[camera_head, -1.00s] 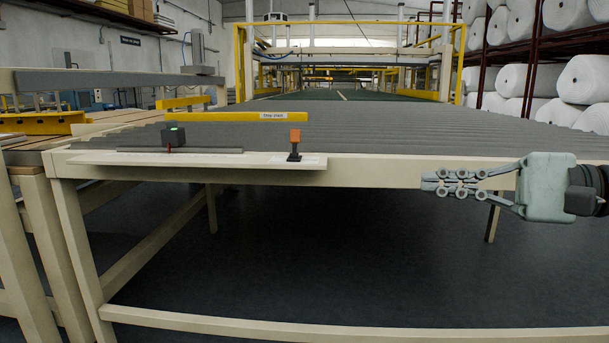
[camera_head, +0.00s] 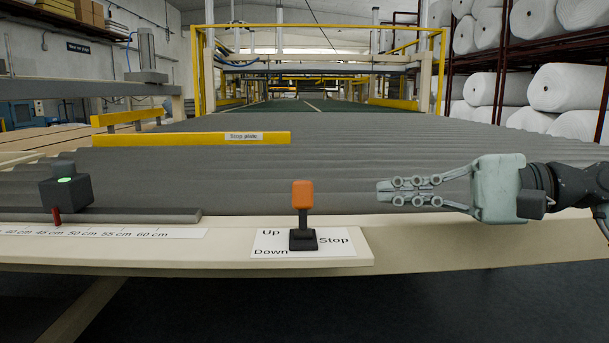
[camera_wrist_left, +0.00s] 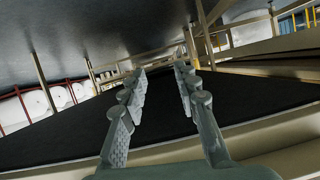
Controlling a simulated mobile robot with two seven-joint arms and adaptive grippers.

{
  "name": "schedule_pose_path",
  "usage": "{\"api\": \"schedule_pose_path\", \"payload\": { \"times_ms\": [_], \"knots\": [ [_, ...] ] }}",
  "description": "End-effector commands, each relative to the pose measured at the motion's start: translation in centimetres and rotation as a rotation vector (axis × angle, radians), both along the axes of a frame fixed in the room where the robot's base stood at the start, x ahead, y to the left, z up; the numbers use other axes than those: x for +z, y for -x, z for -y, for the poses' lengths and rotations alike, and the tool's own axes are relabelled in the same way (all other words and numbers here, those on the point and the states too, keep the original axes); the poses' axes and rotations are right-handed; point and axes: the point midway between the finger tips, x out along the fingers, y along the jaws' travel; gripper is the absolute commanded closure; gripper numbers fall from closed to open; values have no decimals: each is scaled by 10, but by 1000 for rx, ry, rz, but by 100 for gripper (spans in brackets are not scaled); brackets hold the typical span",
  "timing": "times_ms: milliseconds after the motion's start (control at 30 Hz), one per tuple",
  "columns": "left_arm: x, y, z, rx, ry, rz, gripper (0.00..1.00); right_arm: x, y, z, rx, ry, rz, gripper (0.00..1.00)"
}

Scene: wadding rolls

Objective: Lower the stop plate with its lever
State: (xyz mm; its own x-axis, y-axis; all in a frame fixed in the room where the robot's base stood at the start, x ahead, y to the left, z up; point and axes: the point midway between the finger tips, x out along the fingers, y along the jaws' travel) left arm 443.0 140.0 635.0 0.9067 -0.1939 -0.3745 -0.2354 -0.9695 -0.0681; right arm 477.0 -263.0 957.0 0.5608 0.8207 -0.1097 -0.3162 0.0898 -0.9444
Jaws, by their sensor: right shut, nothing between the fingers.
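The lever (camera_head: 302,197) has an orange handle on a dark base and stands upright on a white label marked Up, Down and Stop. The stop plate (camera_head: 200,138) is a yellow bar with a white name label, over the grey rollers at left; its exact height above them is hard to tell. My right gripper (camera_head: 383,192) comes in from the right, shut and empty, its fingers pointing left at about the height of the handle. A clear gap lies between it and the lever. My left gripper (camera_wrist_left: 160,70) is open and empty in the left wrist view, and out of the head view.
The cream ledge (camera_head: 200,252) runs along the front of the roller bed (camera_head: 360,145). White rolls (camera_head: 565,88) fill a rack at back right.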

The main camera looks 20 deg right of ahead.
Motion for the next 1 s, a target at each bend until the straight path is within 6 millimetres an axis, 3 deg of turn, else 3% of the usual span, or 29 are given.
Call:
{"api": "schedule_pose_path", "payload": {
  "times_ms": [533, 767, 1000],
  "knots": [
    [-4, 2, -3, 6, -9, -23, 69, 1, -2, -4, 1, 0, 0, 100],
    [-29, 16, -26, 46, -69, -170, 69, -1, -16, -24, 2, 0, 0, 100],
    [-61, 44, -59, 105, -144, -375, 69, -3, -32, -48, 2, -1, 2, 100]
  ]
}}
